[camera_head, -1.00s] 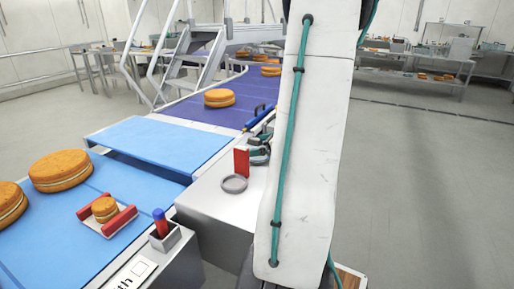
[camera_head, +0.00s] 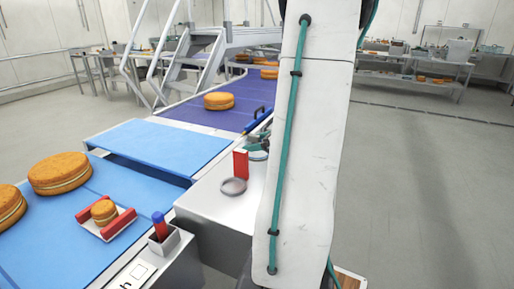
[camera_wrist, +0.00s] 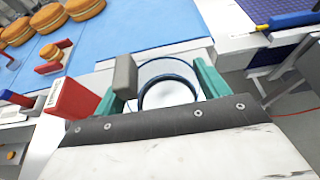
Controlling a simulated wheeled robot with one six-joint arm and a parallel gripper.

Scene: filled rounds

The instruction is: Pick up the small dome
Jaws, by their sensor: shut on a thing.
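The small dome (camera_wrist: 167,84) looks like a clear, glassy round piece with a dark rim. In the wrist view it sits between the teal fingers of my gripper (camera_wrist: 160,86), which is shut on it. In the head view, my gripper (camera_head: 259,143) is above the pale metal box, partly behind my arm. A pale part of the dome (camera_head: 258,156) shows just below the fingers. I cannot tell how much clearance is under it.
A red upright block (camera_head: 240,164) and a grey ring (camera_head: 233,187) are close beside the dome on the metal box (camera_head: 213,204). A small tray (camera_head: 107,228) holding a little cake and a holder (camera_head: 163,242) stand left. Large filled rounds (camera_head: 60,173) lie on the blue belt.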

